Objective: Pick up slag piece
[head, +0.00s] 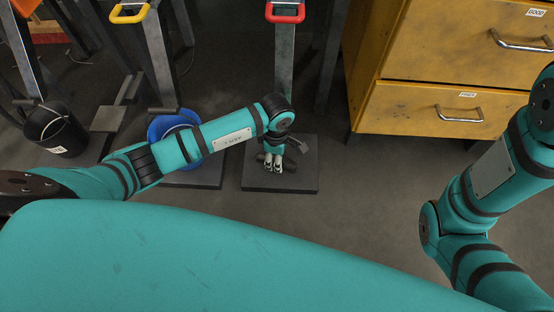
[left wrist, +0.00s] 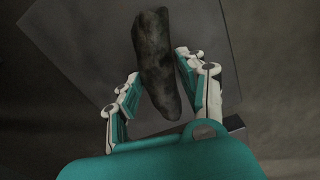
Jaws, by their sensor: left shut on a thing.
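The slag piece (left wrist: 156,60) is a dark, rough, elongated lump. In the left wrist view it stands between the fingers of my left gripper (left wrist: 160,95), with its lower end down between them. My left gripper is shut on it. In the head view my left gripper (head: 273,168) is over the dark square plate (head: 280,184), and the slag piece shows only as a dark bit (head: 262,158) beside the fingers. I cannot tell whether the slag touches the plate. My right arm is at the right edge of the head view, and its gripper is out of view.
A post with a red-handled display (head: 285,12) rises behind the plate. A blue bucket (head: 158,126) stands on another plate to the left. A black bucket (head: 56,130) is at far left. A yellow drawer cabinet (head: 400,100) stands right. Floor between plate and cabinet is clear.

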